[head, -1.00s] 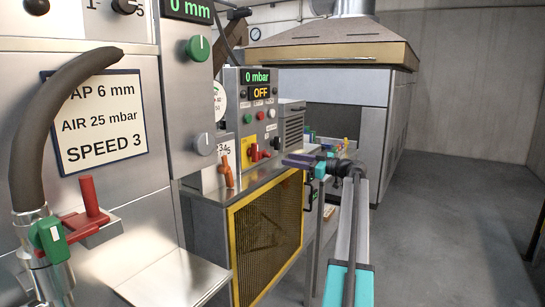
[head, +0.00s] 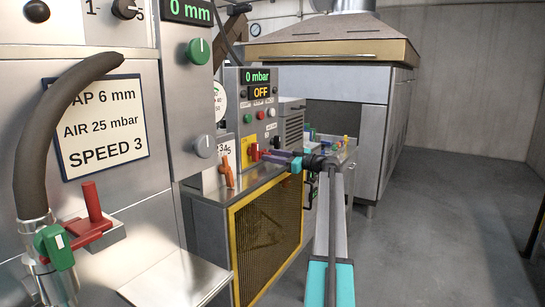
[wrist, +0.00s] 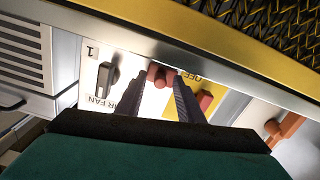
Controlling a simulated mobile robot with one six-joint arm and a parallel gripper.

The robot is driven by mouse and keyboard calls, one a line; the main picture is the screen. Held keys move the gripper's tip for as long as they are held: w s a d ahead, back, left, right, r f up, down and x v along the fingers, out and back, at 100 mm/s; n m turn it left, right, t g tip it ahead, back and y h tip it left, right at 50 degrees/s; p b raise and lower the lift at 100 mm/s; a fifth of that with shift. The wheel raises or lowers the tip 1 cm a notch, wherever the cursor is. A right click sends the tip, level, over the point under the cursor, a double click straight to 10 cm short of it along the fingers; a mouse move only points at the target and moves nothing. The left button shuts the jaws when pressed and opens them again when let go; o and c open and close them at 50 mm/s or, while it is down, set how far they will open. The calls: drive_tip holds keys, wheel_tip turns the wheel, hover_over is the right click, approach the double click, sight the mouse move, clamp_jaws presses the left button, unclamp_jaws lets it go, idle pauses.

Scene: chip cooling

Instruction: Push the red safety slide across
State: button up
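A red slide with an upright red peg (head: 93,203) sits on a steel bracket at the left in the head view, beside a green handle (head: 54,246). My gripper (head: 279,156) is far to its right, by the control panel. There it points at a red handle (head: 255,153) on a yellow plate. In the wrist view the two dark fingers (wrist: 163,80) stand apart, with a reddish round peg (wrist: 156,74) between their tips. I cannot tell whether they touch it. A red handle (wrist: 204,101) on the yellow plate is just right of the fingers.
A black AIR FAN switch (wrist: 106,78) is left of the fingers. An orange lever (head: 228,173) stands on the panel's ledge, above a yellow-framed mesh guard (head: 267,232). A dark hose (head: 47,135) curves over the green handle.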

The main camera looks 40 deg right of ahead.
clamp_jaws()
drive_tip(key=shift+a, duration=0.1)
drive_tip(key=shift+s+a+b, duration=0.25)
drive_tip(key=shift+a+b, duration=0.4)
drive_tip(key=shift+a, duration=0.4)
drive_tip(key=shift+s+a+b, duration=0.2)
drive_tip(key=shift+a+b, duration=0.45)
drive_tip(key=shift+a, duration=0.4)
